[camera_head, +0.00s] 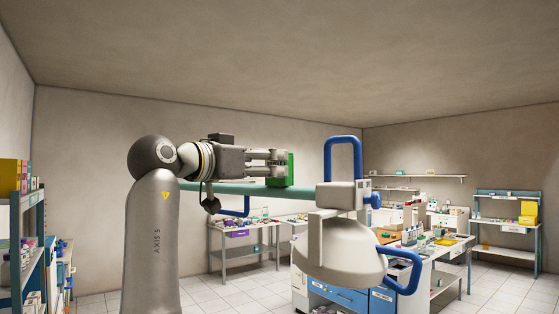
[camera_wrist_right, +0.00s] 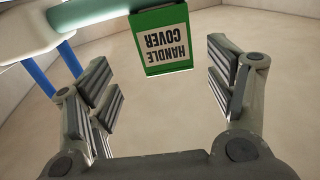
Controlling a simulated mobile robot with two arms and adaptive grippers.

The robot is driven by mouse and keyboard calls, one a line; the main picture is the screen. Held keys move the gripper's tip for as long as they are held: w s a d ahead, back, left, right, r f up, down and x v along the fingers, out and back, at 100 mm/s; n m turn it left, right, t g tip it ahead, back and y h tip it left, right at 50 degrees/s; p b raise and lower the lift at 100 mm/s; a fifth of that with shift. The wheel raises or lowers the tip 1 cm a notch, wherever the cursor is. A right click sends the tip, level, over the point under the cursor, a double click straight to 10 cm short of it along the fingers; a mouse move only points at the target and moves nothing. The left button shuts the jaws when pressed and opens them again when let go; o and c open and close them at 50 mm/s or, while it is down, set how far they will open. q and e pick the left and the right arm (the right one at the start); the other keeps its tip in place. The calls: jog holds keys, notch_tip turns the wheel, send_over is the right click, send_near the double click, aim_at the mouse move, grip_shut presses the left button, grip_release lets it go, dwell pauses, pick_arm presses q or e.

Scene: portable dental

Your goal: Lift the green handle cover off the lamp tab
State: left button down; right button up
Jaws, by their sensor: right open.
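The green handle cover (camera_head: 290,170) stands upright on top of the lamp's teal bar in the head view. In the right wrist view the cover (camera_wrist_right: 166,38) shows a white label reading HANDLE COVER, upside down in the picture. My right gripper (camera_head: 268,163) reaches it from the left side. Its fingers (camera_wrist_right: 160,85) are spread, with a gap to the cover on both sides in the wrist view. The lamp tab is hidden, apparently by the cover. The lamp (camera_head: 342,255) has a pale dome head and blue handles. My left gripper is not in view.
The teal bar (camera_head: 240,189) runs just below my right gripper. A tall blue handle (camera_head: 343,142) rises right of the cover. Benches with supplies (camera_head: 240,232) stand behind, and a blue shelf (camera_head: 20,240) stands at far left. Above the cover is free room.

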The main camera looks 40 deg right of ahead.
aim_at(274, 165)
jog(key=d+p, duration=0.1)
jog(key=w+d+p, duration=0.1)
jog(key=d, duration=0.1)
jog(key=d+p, duration=0.1)
jog(key=d, duration=0.1)
jog(key=shift+w+d, duration=0.2)
jog(key=shift+w, duration=0.1)
jog(key=shift+s+d, duration=0.1)
jog(key=shift+d, duration=0.25)
jog(key=shift+d+f, duration=0.15)
jog(key=shift+d, duration=0.2)
jog(key=shift+w+f, duration=0.1)
jog(key=shift+w, duration=0.1)
jog(key=shift+c, duration=0.4)
jog(key=shift+a, duration=0.2)
jog(key=c, duration=0.5)
jog(key=shift+s, duration=0.1)
jog(key=shift+c, duration=1.1)
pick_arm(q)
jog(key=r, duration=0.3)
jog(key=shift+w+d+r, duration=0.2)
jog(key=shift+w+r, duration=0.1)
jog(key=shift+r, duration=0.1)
pick_arm(e)
jog(key=shift+c, duration=0.3)
